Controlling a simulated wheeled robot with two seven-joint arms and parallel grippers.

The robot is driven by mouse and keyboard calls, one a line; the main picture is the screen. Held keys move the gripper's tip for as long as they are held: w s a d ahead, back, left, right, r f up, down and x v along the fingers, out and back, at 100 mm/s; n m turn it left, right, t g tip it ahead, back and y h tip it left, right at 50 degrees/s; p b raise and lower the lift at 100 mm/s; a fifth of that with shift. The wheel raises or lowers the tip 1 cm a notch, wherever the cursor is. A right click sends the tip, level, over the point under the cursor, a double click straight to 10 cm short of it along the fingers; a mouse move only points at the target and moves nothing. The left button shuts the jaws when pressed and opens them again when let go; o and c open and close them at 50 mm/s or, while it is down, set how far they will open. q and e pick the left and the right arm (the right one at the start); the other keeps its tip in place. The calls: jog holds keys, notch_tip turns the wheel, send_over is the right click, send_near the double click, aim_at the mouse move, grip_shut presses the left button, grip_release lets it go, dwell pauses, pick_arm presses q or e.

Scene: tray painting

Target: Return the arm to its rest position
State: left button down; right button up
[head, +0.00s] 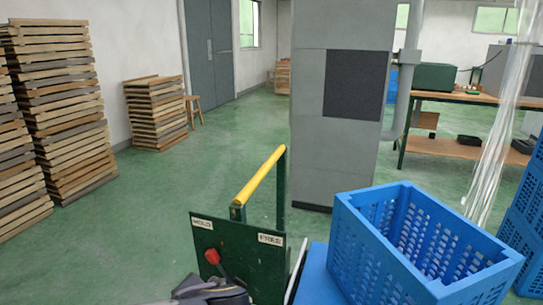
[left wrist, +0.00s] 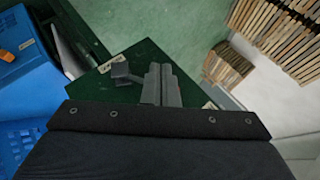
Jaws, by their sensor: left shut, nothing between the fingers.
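My left gripper shows in the left wrist view (left wrist: 163,80) as two grey fingers side by side, shut and empty, over a dark green panel. In the head view a grey and black part of my left arm enters at the bottom edge, just below the green panel (head: 240,262). The panel carries a HOLD label (head: 202,223), a FREE label (head: 270,239) and a red-knobbed lever (head: 213,257). The lever leans toward the HOLD side. I cannot tell how far the fingers are from the panel. My right gripper is not in view.
A yellow handrail (head: 259,175) stands above the panel. A blue crate (head: 402,274) is close on the right. A grey pillar (head: 308,120) stands behind. Wooden stacks (head: 62,110) line the left wall. The green floor (head: 150,220) between is clear.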

pick_arm(q)
jog(key=s+a+f+n+g+h, duration=0.3)
jog(key=s+a+f+g, duration=0.15)
jog(key=s+a, duration=0.3)
jog(key=s+n+t+h, duration=0.2)
jog(key=s+n+h, duration=0.35)
jog(key=s, duration=0.35)
notch_tip(320, 180, up, 28)
jog(key=p, duration=2.7)
jog(key=shift+w+d+f+p, duration=0.25)
jog(key=shift+d+p, duration=0.05)
jog(key=shift+d, duration=0.1)
jog(key=shift+m, duration=0.25)
